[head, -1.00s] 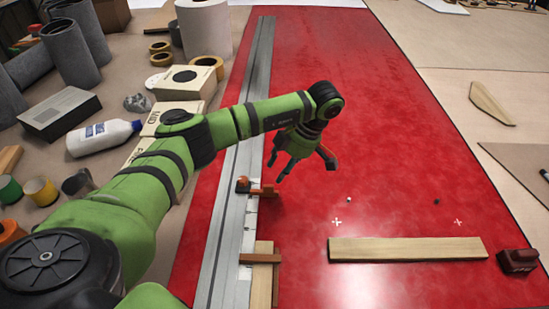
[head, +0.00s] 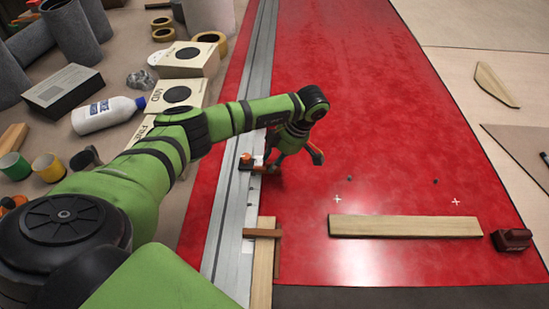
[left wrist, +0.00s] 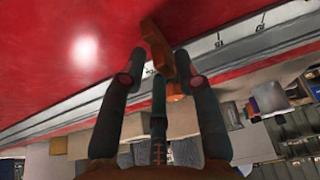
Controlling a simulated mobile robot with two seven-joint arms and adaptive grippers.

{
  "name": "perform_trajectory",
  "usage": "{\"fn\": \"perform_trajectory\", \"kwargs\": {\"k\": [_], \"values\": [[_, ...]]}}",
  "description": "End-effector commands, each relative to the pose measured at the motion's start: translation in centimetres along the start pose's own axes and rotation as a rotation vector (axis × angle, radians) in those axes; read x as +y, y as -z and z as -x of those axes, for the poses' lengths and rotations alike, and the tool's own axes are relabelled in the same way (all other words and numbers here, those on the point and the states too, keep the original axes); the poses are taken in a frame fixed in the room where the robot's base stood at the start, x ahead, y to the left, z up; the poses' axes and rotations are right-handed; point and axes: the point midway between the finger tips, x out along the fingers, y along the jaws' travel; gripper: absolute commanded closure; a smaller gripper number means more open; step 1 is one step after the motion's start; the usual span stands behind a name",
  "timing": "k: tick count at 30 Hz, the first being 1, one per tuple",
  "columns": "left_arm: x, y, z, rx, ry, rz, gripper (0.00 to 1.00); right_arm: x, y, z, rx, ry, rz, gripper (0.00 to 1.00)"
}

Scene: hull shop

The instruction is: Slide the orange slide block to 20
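The orange slide block (head: 246,160) sits on the long grey metal rail (head: 237,200), with a short arm reaching right over the red surface. My left gripper (head: 274,167) is low beside that arm, just right of the block. In the left wrist view, the gripper (left wrist: 160,58) has its fingertips apart. My right gripper is in neither view.
A wooden strip with a brown crosspiece (head: 262,233) lies against the rail nearer me. A pale plank (head: 405,227) and a dark red block (head: 511,240) lie on the red surface (head: 380,120). A white bottle (head: 104,115) and boxes crowd the left.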

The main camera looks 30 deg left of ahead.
Motion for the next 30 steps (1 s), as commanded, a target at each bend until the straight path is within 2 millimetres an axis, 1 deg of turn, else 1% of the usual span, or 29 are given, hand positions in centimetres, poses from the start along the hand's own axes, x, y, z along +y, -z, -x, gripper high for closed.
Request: {"fn": "perform_trajectory", "kwargs": {"k": [9, 12, 18, 19, 20, 27, 30], "values": [[-0.23, 0.0, 0.02, 0.0, -0.001, -0.001, 1.0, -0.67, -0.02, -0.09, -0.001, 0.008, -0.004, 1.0], [-0.58, 0.04, -0.03, 0.001, 0.001, -0.001, 1.0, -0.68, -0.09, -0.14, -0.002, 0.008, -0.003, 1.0], [-0.6, 0.02, -0.03, 0.001, 0.002, -0.001, 1.0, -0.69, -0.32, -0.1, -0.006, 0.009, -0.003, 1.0], [-0.6, 0.02, -0.03, 0.002, 0.002, -0.001, 0.69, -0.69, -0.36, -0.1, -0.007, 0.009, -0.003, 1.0], [-0.6, 0.01, -0.03, 0.001, 0.002, -0.001, 0.56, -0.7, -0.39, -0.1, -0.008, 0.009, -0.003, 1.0], [-0.58, 0.0, 0.0, 0.001, 0.001, -0.001, 0.56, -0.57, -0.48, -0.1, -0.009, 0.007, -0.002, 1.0], [-0.56, -0.01, 0.1, 0.0, 0.001, 0.0, 0.56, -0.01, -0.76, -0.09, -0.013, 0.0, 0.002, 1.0]]}}
